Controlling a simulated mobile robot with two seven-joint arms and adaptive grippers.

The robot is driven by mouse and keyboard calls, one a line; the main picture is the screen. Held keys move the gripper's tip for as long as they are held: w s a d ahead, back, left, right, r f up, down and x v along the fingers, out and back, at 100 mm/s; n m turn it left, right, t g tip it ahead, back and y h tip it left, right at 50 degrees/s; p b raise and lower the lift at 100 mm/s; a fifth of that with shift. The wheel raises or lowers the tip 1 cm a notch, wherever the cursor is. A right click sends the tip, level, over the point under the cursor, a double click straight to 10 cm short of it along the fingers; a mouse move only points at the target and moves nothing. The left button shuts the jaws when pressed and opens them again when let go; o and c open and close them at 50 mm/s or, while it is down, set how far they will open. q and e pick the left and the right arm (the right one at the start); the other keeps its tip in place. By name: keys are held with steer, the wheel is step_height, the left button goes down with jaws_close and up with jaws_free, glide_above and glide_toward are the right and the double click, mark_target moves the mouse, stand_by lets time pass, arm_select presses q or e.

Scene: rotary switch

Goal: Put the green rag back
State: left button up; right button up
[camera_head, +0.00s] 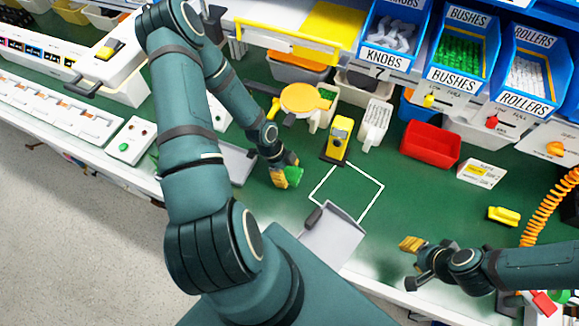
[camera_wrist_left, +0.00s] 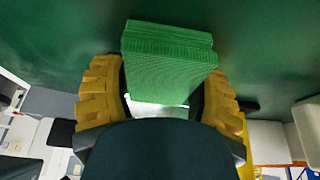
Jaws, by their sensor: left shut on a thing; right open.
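The green rag (camera_wrist_left: 168,62) is a folded, ribbed green block between the yellow pads of my left gripper (camera_wrist_left: 163,95) in the left wrist view. In the head view my left gripper (camera_head: 286,178) is shut on the rag (camera_head: 294,177), over the green bench mat, left of a white square outline (camera_head: 347,191). Whether the rag touches the mat I cannot tell. My right gripper (camera_head: 410,262) is at the lower right over the mat, open and empty, with a yellow pad showing.
A yellow device (camera_head: 340,136) stands just behind the outline. A grey tray (camera_head: 332,236) lies in front of it. A red bin (camera_head: 430,145) and a white labelled box (camera_head: 482,173) stand to the right, and a yellow item (camera_head: 503,215) lies nearby. Labelled blue bins (camera_head: 462,48) line the back.

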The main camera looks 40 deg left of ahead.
arm_select(q)
steer(key=shift+w+a, duration=0.3)
steer(key=shift+w, duration=0.65)
steer(key=shift+s+f, duration=0.1)
steer(key=shift+f, duration=0.05)
steer(key=shift+f, duration=0.1)
steer(key=o, duration=1.3)
steer(key=p+v, duration=0.1)
steer(key=v, duration=1.1)
